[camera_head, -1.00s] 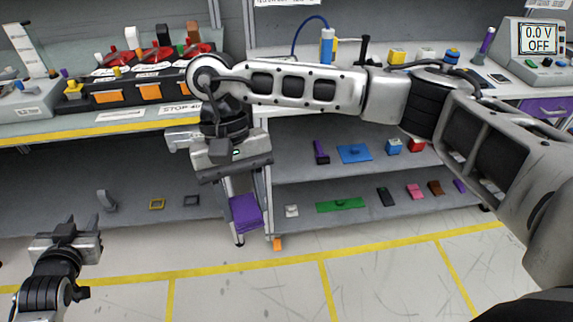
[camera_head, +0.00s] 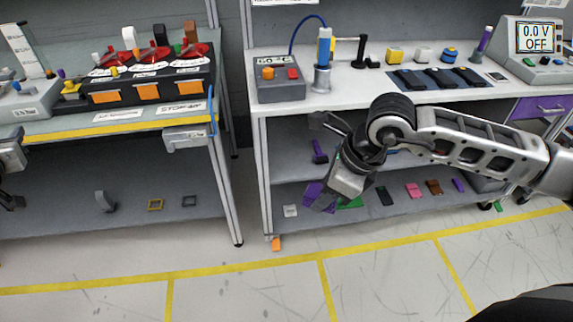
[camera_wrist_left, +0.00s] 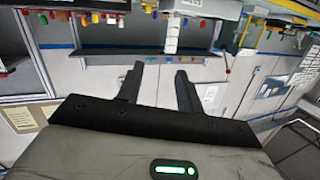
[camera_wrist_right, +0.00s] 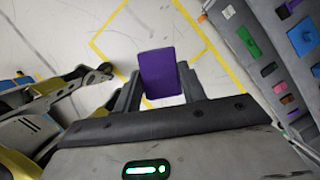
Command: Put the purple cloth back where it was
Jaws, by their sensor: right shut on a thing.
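The purple cloth (camera_wrist_right: 162,74) is a flat purple rectangle between the two dark fingers of my right gripper (camera_wrist_right: 160,88). In the head view the cloth (camera_head: 312,193) is in front of the lower shelf of the right-hand bench, partly hidden by my right gripper (camera_head: 326,197). The gripper is shut on the cloth and holds it in the air above the floor. My left gripper (camera_wrist_left: 157,88) has its fingers apart with nothing between them. Only part of my left arm shows at the left edge of the head view.
The lower shelf (camera_head: 282,222) of the right bench holds a white block (camera_head: 290,211), a pink block (camera_head: 413,190) and other small items. A purple item (camera_head: 319,152) sits on the shelf above. The left bench (camera_head: 90,133) stands apart.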

